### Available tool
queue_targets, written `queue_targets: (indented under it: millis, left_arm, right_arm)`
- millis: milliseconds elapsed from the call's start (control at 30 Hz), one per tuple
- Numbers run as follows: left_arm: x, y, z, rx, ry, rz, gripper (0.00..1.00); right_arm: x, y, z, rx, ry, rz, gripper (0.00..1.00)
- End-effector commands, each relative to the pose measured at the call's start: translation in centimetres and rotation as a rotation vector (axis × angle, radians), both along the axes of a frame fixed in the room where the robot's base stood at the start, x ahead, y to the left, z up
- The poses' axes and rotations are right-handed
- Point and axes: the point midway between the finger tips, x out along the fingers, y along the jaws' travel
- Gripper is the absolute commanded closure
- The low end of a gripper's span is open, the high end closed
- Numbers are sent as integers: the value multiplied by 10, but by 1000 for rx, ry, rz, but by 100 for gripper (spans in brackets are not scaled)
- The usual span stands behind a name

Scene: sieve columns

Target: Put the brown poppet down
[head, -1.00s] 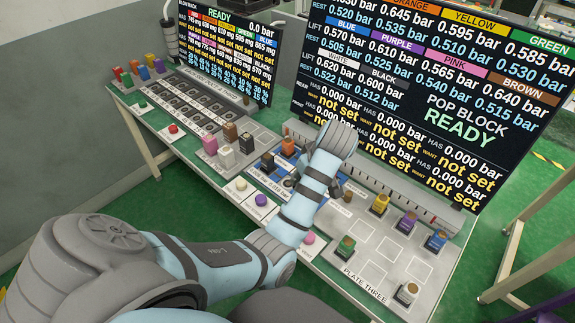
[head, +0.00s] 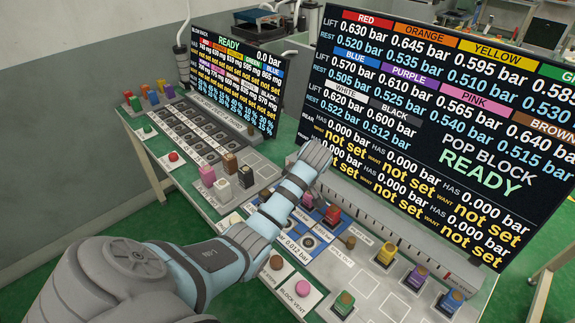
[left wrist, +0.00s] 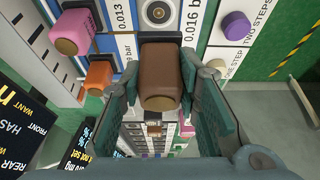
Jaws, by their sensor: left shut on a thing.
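The brown poppet (left wrist: 162,68) is a brown block with a tan end, between the two fingers of my left gripper (left wrist: 160,95) in the left wrist view. The gripper is shut on it. A round socket (left wrist: 159,12) on a pale tile shows just past the poppet; I cannot tell whether they touch. In the head view my left gripper (head: 314,158) is over the back of the blue pop block (head: 293,232). My wrist hides its fingers and the brown poppet there. My right gripper is not in view.
Pink (left wrist: 73,32) and orange (left wrist: 99,73) poppets stand close to the held one. A red poppet (head: 333,214) stands on the block. Yellow (head: 387,253), purple (head: 416,277), blue (head: 450,302) and green (head: 343,303) poppets stand on the grey plate, with bare squares between.

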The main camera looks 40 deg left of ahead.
Motion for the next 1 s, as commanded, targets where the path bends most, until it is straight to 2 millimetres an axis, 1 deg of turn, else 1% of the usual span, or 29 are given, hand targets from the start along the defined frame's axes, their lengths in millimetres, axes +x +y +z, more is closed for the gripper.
queue_targets:
  millis: [33,100,167,300,367,433,500,700,733,800,833,1000]
  left_arm:
    - [0,0,-11,0,0,-1,100]
    - [1,-1,-22,0,-1,-1,100]
    - [1,0,-29,1,-2,-2,100]
    - [0,0,-58,0,0,-2,100]
    - [0,0,-67,0,-1,-2,100]
    - [1,0,-71,1,-3,-2,100]
    - [1,0,-70,1,-5,-2,100]
    - [1,-1,-71,1,-3,-2,100]
    - [1,-1,-71,1,-3,-2,67]
    - [1,-1,-71,1,-3,-2,56]
    - [1,-1,-71,1,-3,-2,51]
    - [1,-1,-71,1,-3,-2,50]
  right_arm:
    - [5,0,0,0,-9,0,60]
    - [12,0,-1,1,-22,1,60]
    - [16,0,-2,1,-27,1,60]
    - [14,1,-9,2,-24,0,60]
    - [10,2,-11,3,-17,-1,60]
    - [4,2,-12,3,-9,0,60]
    - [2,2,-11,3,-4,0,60]
    - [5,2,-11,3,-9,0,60]
    - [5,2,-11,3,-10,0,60]
    - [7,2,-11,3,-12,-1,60]
    - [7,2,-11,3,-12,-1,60]
    - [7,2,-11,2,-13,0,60]
